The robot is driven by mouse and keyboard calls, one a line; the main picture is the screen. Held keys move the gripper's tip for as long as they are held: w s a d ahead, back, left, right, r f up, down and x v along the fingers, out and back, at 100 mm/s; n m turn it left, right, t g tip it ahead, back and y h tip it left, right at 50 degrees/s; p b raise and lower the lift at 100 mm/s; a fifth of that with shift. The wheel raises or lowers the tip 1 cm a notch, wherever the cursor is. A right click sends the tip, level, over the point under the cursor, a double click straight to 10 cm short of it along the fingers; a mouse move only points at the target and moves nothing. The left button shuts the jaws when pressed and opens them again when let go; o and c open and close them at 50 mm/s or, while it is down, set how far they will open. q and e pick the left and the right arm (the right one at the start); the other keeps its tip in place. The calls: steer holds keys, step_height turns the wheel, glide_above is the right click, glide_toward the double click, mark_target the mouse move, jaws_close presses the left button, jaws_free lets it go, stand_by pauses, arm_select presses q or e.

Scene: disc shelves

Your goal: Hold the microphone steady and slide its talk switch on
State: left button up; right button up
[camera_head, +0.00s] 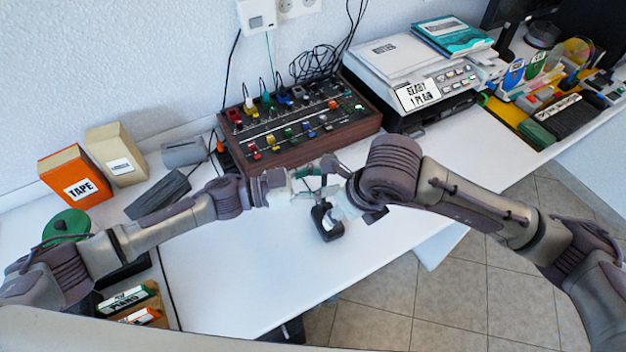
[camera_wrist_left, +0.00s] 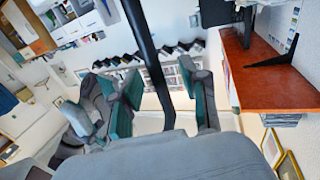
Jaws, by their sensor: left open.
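A small black object (camera_head: 326,223), which looks like the microphone or its base, is near the table's front edge just below my grippers in the head view. Its talk switch cannot be made out. My left gripper (camera_head: 306,184) is open just above and left of it. In the left wrist view, the teal-padded fingers (camera_wrist_left: 164,98) stand apart with a long black rod (camera_wrist_left: 143,45) running between them. I cannot tell whether they touch it. My right gripper (camera_head: 345,206) is close beside the black object on its right, partly hidden by its own wrist; its jaws are unclear.
A wood-sided mixer (camera_head: 285,160) with coloured knobs stands behind the grippers. A printer-like machine (camera_head: 400,85) is right of it. An orange TAPE box (camera_head: 75,205) and a tan box (camera_head: 117,160) stand at left. The white table (camera_head: 250,285) is clear in front.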

arm_select(q)
jaws_close()
arm_select(e)
steer(key=shift+s+a, duration=0.1)
steer(key=shift+a, duration=0.1)
steer(key=c, duration=0.4)
steer(key=s+a+n, duration=0.1)
steer(key=a+n, duration=0.1)
steer(key=n, duration=0.1)
steer(key=s+a+n, duration=0.1)
steer(key=a+n, duration=0.1)
steer(key=n, duration=0.1)
steer(key=s+a+n, duration=0.1)
steer(key=a+n, duration=0.1)
steer(key=n, duration=0.1)
steer(key=shift+s+a+h, duration=0.15)
steer(key=shift+a+h, duration=0.1)
steer(key=shift+h, duration=0.15)
jaws_close()
steer(key=s+a+n+t+h, duration=0.1)
steer(key=n, duration=0.6)
steer(key=s+a+n+t+h, duration=0.1)
steer(key=n+h, duration=0.1)
steer(key=n, duration=0.6)
steer(key=s+a+f+n+t+h, duration=0.1)
steer(key=a+n, duration=0.1)
steer(key=n, duration=0.6)
steer(key=shift+s+t+h, duration=0.15)
steer(key=shift+t+h, duration=0.15)
steer(key=shift+t, duration=0.1)
